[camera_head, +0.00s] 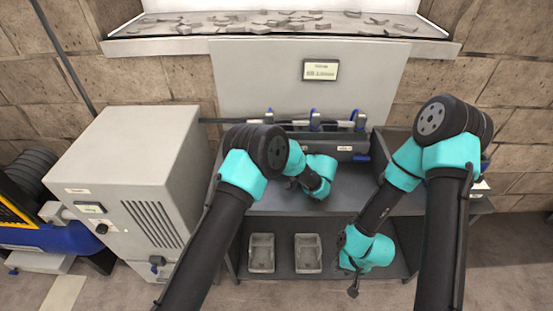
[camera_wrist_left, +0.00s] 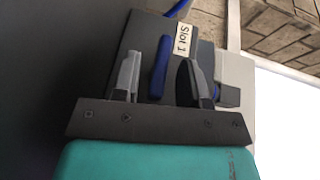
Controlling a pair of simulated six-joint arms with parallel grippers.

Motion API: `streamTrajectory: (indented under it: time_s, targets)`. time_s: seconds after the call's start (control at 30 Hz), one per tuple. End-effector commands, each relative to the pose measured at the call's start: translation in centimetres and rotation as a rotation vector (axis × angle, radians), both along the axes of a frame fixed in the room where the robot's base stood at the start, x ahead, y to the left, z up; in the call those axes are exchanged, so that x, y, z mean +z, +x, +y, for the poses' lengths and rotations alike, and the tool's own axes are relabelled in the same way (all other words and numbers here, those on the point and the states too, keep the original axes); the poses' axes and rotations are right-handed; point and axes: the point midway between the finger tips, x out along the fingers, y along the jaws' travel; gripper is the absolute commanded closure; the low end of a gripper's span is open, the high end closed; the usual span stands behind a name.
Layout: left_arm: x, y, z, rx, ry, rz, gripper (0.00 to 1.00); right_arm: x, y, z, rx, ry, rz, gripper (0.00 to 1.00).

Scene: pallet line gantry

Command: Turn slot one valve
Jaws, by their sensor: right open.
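My left gripper (camera_wrist_left: 162,75) is open, with one finger on each side of the lever. Small gaps seem to show between lever and fingers. My right gripper (camera_head: 352,291) hangs low in front of the lower shelf, open and away from the valves.
Two grey bins (camera_head: 262,254) (camera_head: 308,254) stand on the lower shelf. A grey cabinet (camera_head: 140,180) is at left.

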Motion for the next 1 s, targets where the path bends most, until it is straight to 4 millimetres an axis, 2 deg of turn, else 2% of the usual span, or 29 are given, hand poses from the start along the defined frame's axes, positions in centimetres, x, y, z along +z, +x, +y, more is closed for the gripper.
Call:
streamTrajectory:
  time_s: [0.33, 0.47, 0.57, 0.6, 0.63, 0.67, 0.83, 0.9, 1.0]
  targets:
    - [0.5, 0.0, 0.0, 0.0, 0.0, -0.001, 0.6, 0.0, 0.0, 0.0, 0.0, 0.0, 0.0, 0.57]
    - [1.7, 0.0, 0.0, -0.001, -0.001, -0.002, 0.6, 0.0, 0.0, 0.0, 0.0, 0.0, 0.0, 0.57]
    - [3.3, 0.0, 0.0, 0.0, -0.001, -0.005, 0.6, 0.0, 0.0, 0.0, 0.0, 0.0, 0.0, 0.57]
    - [4.1, 0.0, 0.0, 0.0, 0.0, -0.005, 0.52, 0.0, 0.0, 0.0, 0.0, 0.0, 0.0, 0.57]
    - [3.9, -0.6, -0.1, -0.003, 0.002, -0.002, 0.43, 0.0, 0.0, 0.0, 0.0, 0.0, 0.0, 0.57]
    - [4.0, -1.1, -0.1, -0.003, 0.002, -0.003, 0.38, 0.0, 0.0, 0.0, 0.0, 0.0, 0.0, 0.57]
    - [4.4, -4.0, -0.1, -0.001, 0.003, -0.005, 0.31, 0.0, 0.0, 0.0, 0.0, 0.0, 0.0, 0.57]
    - [4.5, -5.2, 0.0, -0.002, 0.004, -0.004, 0.6, 0.0, 0.0, 0.0, 0.0, 0.0, 0.0, 0.57]
    - [4.5, -7.1, 0.0, -0.003, 0.003, -0.003, 0.6, 0.0, 0.0, 0.0, 0.0, 0.0, 0.0, 0.57]
